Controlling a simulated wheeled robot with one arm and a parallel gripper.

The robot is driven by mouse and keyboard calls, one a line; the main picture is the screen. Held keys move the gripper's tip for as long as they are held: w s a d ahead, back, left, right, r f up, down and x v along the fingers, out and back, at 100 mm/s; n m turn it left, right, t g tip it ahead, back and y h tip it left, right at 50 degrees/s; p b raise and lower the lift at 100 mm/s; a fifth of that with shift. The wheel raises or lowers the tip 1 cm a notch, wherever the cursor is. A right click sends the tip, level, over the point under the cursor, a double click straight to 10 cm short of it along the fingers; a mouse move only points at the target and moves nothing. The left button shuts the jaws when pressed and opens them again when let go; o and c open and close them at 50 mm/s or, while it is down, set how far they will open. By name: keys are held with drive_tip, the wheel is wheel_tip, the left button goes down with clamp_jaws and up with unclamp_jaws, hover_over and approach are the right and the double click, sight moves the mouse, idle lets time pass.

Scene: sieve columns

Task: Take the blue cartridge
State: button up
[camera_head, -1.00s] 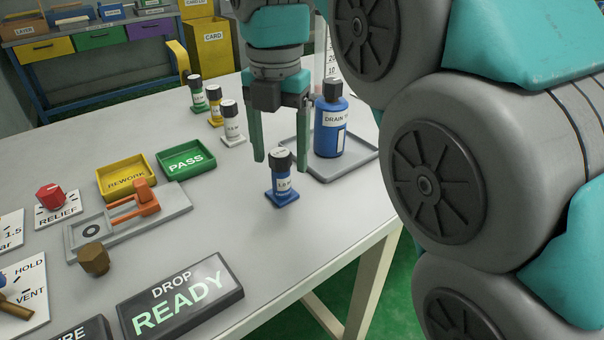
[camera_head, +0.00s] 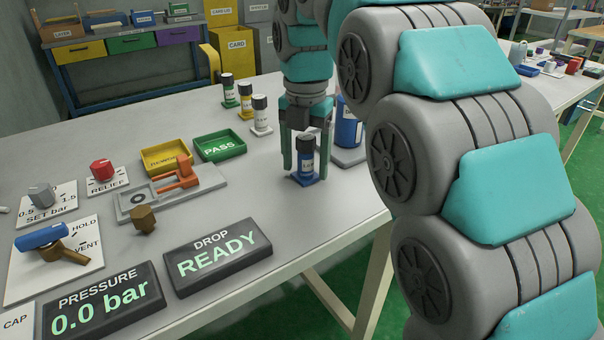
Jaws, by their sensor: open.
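The blue cartridge (camera_head: 306,157) is a small cylinder with a black cap and a white label. It stands upright on its blue square base on the table, towards the right edge. My gripper (camera_head: 305,166) points down over it, with one green finger on each side of the cartridge. The jaws are open. Whether either finger touches the cartridge cannot be told from this angle.
A large blue drain bottle (camera_head: 346,128) stands on a grey tray just behind, partly hidden by my arm. White (camera_head: 261,116), yellow (camera_head: 245,103) and green (camera_head: 228,91) cartridges stand further back. A green PASS tray (camera_head: 219,146) and the DROP READY display (camera_head: 217,258) lie to the left.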

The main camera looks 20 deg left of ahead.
clamp_jaws()
idle(0.6)
